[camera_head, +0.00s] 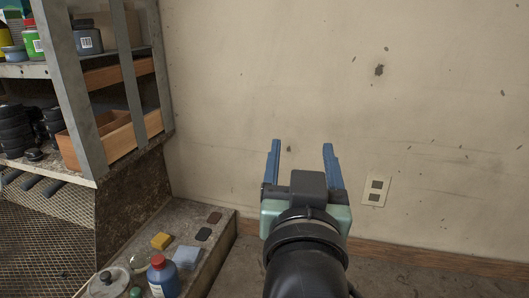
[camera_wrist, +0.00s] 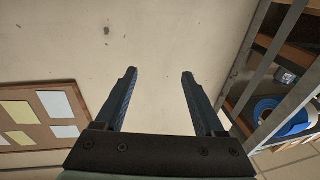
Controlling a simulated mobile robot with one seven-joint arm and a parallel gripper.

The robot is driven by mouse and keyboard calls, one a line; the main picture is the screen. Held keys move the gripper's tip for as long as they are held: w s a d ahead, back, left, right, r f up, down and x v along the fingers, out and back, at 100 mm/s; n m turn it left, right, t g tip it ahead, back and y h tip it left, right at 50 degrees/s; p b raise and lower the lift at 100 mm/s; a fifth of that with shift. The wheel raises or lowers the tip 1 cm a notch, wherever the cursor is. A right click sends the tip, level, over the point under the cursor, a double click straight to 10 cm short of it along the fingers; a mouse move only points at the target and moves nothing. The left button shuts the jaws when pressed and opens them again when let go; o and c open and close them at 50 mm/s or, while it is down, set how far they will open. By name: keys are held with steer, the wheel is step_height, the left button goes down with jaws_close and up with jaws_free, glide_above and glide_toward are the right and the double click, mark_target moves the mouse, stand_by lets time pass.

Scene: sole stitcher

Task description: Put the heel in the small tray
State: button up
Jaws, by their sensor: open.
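My gripper (camera_head: 301,146) is open and empty, raised in front of the bare wall in the head view. Its two blue fingers also stand apart with nothing between them in the wrist view (camera_wrist: 158,74). A small flat brown piece (camera_head: 214,217) and a small flat black piece (camera_head: 203,234) lie on the low ledge left of my gripper; either may be a heel, but I cannot tell. I cannot make out a small tray for certain in either view.
The ledge (camera_head: 222,236) also holds a yellow block (camera_head: 161,240), a pale blue block (camera_head: 187,257), a blue bottle (camera_head: 162,278) and a glass jar (camera_head: 108,282). A metal shelf (camera_head: 75,90) with wooden boxes (camera_head: 115,135) and stacked black pieces (camera_head: 14,130) stands left. Space around my gripper is clear.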

steer(key=s+a+r+t+y, duration=0.1)
steer(key=s+r+t, duration=0.3)
steer(key=r, duration=0.6)
steer(key=s+a+r+n+t+y, duration=0.1)
steer(key=s+a+r+t, duration=0.3)
steer(key=s+r, duration=0.3)
step_height(320, 180, up, 3)
steer(key=shift+s+f+n, duration=0.15)
steer(key=shift+s+n, duration=0.1)
steer(key=shift+n, duration=0.05)
